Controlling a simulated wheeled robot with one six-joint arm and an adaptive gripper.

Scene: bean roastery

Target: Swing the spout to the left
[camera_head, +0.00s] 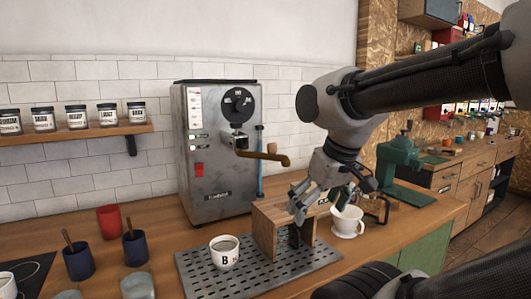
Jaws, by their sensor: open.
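The brass spout (263,155) sticks out from the front of the grey metal machine (215,165) and points to the right in the head view. It is joined to a block below the round black dial (238,103). My gripper (318,205) is open, below and to the right of the spout, over the wooden stand (266,230). It is apart from the spout. Part of the stand behind my gripper is hidden.
A white mug marked B (224,254) stands on the perforated tray (200,278). A white cup (346,223) is beside my gripper. Blue cups (135,248) and a red cup (110,221) stand left. A jar shelf (80,134) hangs on the wall.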

